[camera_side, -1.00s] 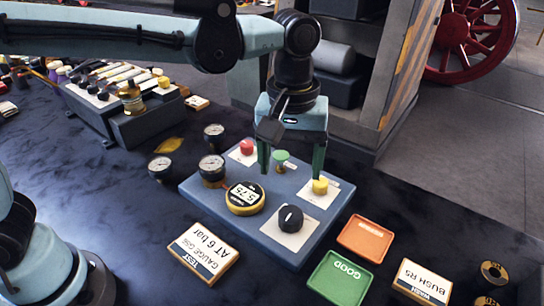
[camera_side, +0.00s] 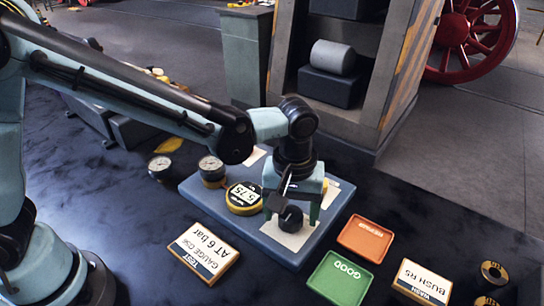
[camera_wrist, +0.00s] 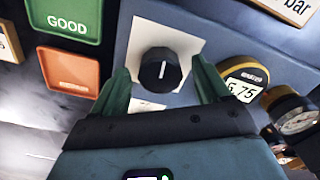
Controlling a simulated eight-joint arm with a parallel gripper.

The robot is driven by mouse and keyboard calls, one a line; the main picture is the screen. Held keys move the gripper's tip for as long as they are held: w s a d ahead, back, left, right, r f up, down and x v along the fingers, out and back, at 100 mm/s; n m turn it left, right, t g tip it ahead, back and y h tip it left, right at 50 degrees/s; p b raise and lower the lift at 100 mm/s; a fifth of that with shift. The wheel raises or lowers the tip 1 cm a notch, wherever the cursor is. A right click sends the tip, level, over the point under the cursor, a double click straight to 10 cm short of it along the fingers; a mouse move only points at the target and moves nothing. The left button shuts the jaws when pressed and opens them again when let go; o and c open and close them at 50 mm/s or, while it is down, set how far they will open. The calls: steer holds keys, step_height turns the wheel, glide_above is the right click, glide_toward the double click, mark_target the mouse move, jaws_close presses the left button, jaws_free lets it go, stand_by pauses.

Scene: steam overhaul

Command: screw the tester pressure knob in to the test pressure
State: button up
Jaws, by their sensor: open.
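The tester (camera_side: 275,243) is a blue-grey panel on the dark bench. Its black pressure knob (camera_side: 291,218) stands on a white plate and carries a white pointer line; it also shows in the wrist view (camera_wrist: 160,69). The yellow-rimmed digital gauge (camera_side: 243,198) beside it reads 5.75. My gripper (camera_side: 293,212) is over the knob, with its green fingers apart on either side. In the wrist view my gripper (camera_wrist: 162,75) is open, with gaps between the fingers and the knob. A card (camera_side: 204,252) reads "TEST GAUGE C56 AT 6 bar".
A green GOOD tray (camera_side: 340,279) and an orange REPAIR tray (camera_side: 366,239) lie right of the tester. Dial gauges (camera_side: 211,169) stand at the tester's left end. My arm hides part of the bench behind.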

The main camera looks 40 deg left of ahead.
mark_target(291, 213)
steer(key=shift+f, duration=0.35)
steer(key=c, duration=1)
steer(key=shift+m, duration=0.8)
steer(key=shift+c, duration=0.2)
steer(key=o, duration=1)
steer(key=shift+o, duration=0.2)
step_height(291, 213, up, 12)
